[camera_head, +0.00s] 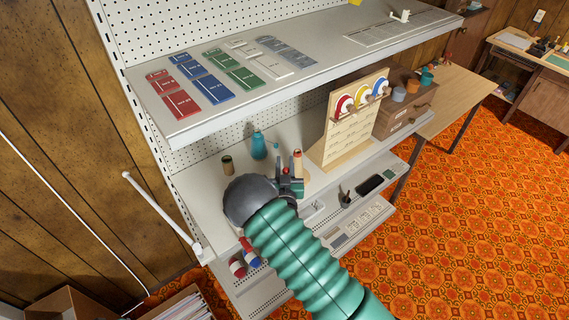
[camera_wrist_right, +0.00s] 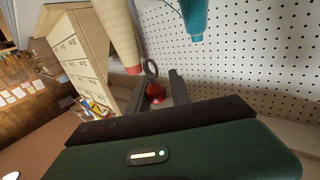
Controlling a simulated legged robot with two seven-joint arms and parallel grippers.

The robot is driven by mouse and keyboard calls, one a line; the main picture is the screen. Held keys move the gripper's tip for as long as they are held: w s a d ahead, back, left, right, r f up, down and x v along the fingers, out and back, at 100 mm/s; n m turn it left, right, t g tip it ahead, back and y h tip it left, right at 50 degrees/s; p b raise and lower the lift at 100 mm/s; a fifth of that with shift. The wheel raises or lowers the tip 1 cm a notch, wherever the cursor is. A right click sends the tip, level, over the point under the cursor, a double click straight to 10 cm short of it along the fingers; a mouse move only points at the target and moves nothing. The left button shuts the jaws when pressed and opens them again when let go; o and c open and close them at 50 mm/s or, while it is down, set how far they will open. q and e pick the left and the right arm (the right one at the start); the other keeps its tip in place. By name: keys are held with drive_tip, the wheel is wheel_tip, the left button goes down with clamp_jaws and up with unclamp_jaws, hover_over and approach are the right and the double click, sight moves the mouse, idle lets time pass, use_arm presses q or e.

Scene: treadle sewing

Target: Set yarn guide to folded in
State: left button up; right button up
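My right gripper (camera_head: 291,178) is over the middle shelf, beside a cream cone (camera_head: 297,160) with a red tip. In the right wrist view, the fingers (camera_wrist_right: 156,88) stand apart. A dark ring (camera_wrist_right: 151,68) and a red knob (camera_wrist_right: 156,93) show between or just beyond them. I cannot tell whether the fingers touch the knob, or whether this ring is part of the yarn guide. A white rod (camera_head: 160,208) slants out from the shelf's left end; it could also be the guide. My left gripper is out of view.
A teal spool (camera_head: 258,146) and a dark spool (camera_head: 228,165) stand behind my gripper. A wooden rack (camera_head: 347,130) and a brown drawer box (camera_head: 397,115) stand to the right. The upper shelf (camera_head: 330,72) overhangs the back. A pegboard (camera_wrist_right: 265,60) closes the rear.

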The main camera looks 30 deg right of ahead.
drive_tip(key=shift+s+d, duration=0.1)
drive_tip(key=shift+d, duration=0.15)
clamp_jaws()
idle(0.8)
